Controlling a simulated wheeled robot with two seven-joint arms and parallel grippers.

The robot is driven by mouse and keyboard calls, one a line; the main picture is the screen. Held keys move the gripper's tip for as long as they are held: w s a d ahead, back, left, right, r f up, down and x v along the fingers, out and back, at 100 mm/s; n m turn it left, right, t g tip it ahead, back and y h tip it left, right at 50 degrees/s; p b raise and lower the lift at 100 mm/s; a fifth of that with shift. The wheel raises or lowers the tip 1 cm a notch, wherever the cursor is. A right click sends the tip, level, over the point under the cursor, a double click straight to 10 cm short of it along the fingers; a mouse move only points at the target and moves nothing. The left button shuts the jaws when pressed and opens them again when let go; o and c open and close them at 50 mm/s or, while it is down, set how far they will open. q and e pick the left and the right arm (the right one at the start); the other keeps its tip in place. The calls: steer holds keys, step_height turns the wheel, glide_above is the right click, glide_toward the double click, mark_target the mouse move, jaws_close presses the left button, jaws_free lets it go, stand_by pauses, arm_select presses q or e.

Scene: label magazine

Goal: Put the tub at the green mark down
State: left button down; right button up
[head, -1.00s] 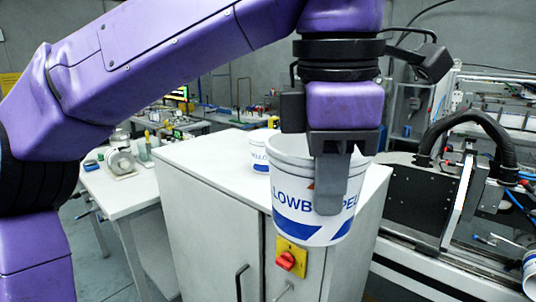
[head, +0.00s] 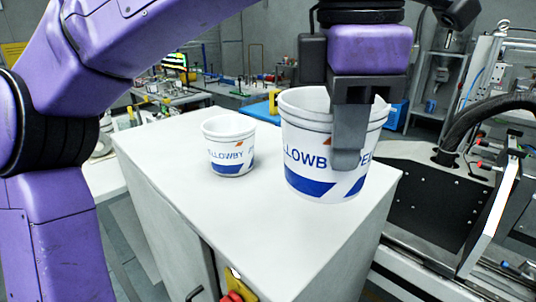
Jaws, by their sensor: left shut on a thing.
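A white tub (head: 310,168) with blue lettering and blue stripes hangs upright in my left gripper (head: 349,160). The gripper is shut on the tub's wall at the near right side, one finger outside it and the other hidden. The tub shows against the right part of the white cabinet top (head: 255,235). I cannot tell whether its base touches the top. A second tub of the same print (head: 230,155) stands upright on the cabinet to the left, apart from the held one. No green mark shows. My right gripper is not in view.
The cabinet top is clear in front of both tubs. A red switch (head: 232,297) is on its front. A black machine with a thick hose (head: 425,200) stands to the right. Benches with equipment are at the back left.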

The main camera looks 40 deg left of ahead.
arm_select(q)
steer(key=a, duration=0.1)
steer(key=w+a+f, duration=0.1)
steer(key=a, duration=0.2)
steer(key=shift+w+f+p, duration=0.15)
steer(key=shift+f+p, duration=0.15)
steer(key=shift+f, duration=0.05)
steer(key=shift+w+a+f, duration=0.8)
steer(key=shift+w+a, duration=0.15)
steer(key=shift+a, duration=0.1)
steer(key=w+a+f, duration=0.1)
steer(key=f, duration=0.1)
steer(key=w+a+f, duration=0.1)
steer(key=f, duration=0.2)
steer(key=w+a+f, duration=0.1)
steer(key=f, duration=0.2)
steer(key=shift+w, duration=0.2)
steer(key=shift+w+a+f, duration=0.1)
steer(key=shift+f, duration=0.2)
steer(key=shift+w+f, duration=0.1)
steer(key=shift+w, duration=0.15)
steer(key=shift+s+f, duration=0.15)
steer(key=shift+s, duration=0.05)
steer(key=c, duration=1.3)
jaws_free()
steer(key=shift+w, duration=0.1)
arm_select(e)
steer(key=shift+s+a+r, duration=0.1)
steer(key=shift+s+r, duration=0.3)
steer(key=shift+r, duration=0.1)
